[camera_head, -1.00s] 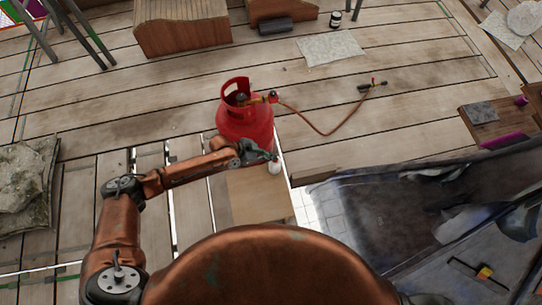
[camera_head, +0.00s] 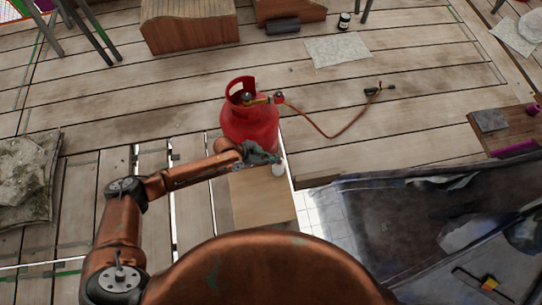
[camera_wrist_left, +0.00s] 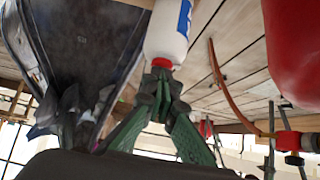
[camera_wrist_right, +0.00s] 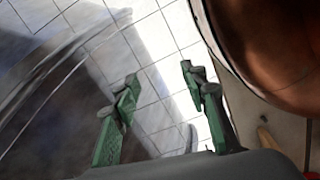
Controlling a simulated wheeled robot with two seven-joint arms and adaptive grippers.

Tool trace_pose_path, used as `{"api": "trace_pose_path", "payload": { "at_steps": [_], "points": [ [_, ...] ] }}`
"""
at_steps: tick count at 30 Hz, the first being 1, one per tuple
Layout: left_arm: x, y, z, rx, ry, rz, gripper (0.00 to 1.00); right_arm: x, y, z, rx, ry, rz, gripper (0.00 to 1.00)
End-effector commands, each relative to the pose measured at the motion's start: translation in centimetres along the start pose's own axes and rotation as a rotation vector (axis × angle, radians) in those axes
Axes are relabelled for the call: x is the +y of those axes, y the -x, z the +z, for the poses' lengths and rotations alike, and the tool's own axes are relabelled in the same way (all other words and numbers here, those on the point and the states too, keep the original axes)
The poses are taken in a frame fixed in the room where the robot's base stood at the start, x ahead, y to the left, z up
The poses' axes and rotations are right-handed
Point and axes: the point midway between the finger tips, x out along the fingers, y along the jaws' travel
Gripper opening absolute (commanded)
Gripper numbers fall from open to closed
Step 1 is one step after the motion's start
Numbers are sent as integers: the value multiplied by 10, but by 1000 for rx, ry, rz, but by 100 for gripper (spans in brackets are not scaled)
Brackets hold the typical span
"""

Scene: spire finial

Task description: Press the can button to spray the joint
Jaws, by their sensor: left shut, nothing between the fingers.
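A small white can (camera_head: 279,169) with a blue mark stands at the far right corner of a wooden box top. In the left wrist view the can (camera_wrist_left: 168,35) shows upside down with a red top (camera_wrist_left: 162,63). My left gripper (camera_head: 268,157) is shut and empty, its fingertips (camera_wrist_left: 160,82) at the red top, seemingly touching; contact is not certain. Behind it stands a red gas bottle (camera_head: 249,124) with a valve joint (camera_head: 266,99) and hose. My right gripper (camera_wrist_right: 160,85) is open and empty above white tiles; it is not visible in the head view.
The wooden box top (camera_head: 261,197) is otherwise clear. An orange hose (camera_head: 320,130) runs to a torch (camera_head: 379,89) on the plank floor. A dark sheet-covered shape (camera_head: 390,220) lies at the right. A stone slab (camera_head: 25,175) lies at the left.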

Motion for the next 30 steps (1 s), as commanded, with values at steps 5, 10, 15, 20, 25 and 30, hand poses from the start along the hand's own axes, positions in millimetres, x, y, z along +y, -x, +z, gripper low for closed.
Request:
{"api": "trace_pose_path", "payload": {
  "at_steps": [5,10,15,20,25,30],
  "points": [
    [4,9,-2,-11,5,4,0,-1,-11,14,-5,7,0,40],
    [1,26,-19,-6,2,-3,0,-1,-26,35,-5,19,1,40],
    [-1,58,-26,-3,3,-8,0,-1,-38,59,-6,31,3,40],
    [0,93,-27,-2,3,-7,0,0,-45,80,-8,41,4,40],
    [0,118,-27,0,3,-6,0,0,-50,95,-8,48,4,40],
    [0,130,-27,1,3,-5,0,1,-52,102,-9,51,4,40]
  ]
}}
